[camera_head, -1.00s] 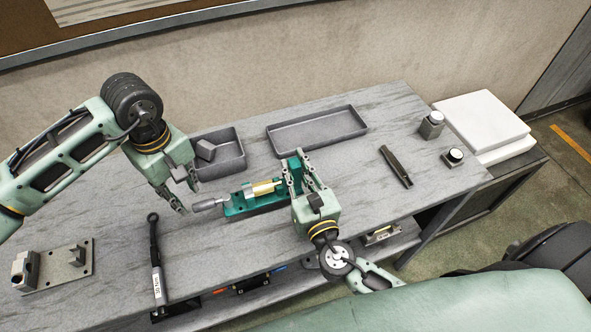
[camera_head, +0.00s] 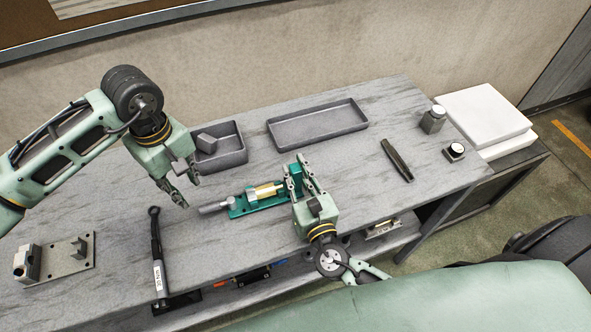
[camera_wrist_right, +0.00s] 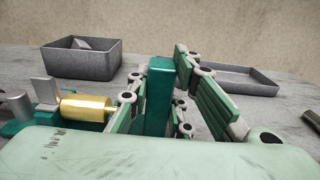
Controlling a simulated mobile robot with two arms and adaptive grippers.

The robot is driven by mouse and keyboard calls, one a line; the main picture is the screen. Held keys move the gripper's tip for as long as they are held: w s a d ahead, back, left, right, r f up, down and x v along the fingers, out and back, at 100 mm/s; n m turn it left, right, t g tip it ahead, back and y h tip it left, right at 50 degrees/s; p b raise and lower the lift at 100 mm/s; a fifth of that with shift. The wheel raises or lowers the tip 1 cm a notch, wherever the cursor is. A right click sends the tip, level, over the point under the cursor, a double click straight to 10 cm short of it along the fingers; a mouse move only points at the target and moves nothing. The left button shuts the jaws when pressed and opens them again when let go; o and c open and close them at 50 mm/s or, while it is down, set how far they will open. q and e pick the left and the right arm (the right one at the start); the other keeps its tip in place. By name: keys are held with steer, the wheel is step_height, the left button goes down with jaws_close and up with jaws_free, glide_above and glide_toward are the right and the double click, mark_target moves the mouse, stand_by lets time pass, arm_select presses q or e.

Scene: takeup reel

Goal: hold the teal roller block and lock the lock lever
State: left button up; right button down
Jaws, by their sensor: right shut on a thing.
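The teal roller block (camera_head: 239,206) is a long teal base on the table with a brass roller (camera_head: 265,191) on it. A grey handle (camera_head: 213,208), which looks like the lock lever, sticks out at its left end. My right gripper (camera_head: 299,176) is shut on the block's upright teal end. In the right wrist view that upright (camera_wrist_right: 158,97) stands between the fingers, with the brass roller (camera_wrist_right: 86,107) to the left. My left gripper (camera_head: 191,193) looks open and empty, just up and left of the grey handle and apart from it.
A bin (camera_head: 238,155) with a grey block and an empty tray (camera_head: 318,137) lie behind. A wrench-like tool (camera_head: 157,250) and a metal bracket (camera_head: 80,262) lie front left. A dark tool (camera_head: 397,160) lies right. The table between block and wrench is clear.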

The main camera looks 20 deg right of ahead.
stand_by(0.7)
steer(key=c, duration=1.4)
jaws_free()
steer(key=shift+f, duration=0.1)
steer(key=shift+c, duration=0.2)
steer(key=shift+s, duration=0.25)
steer(key=shift+s, duration=0.25)
steer(key=shift+w, duration=0.2)
steer(key=shift+w, duration=0.25)
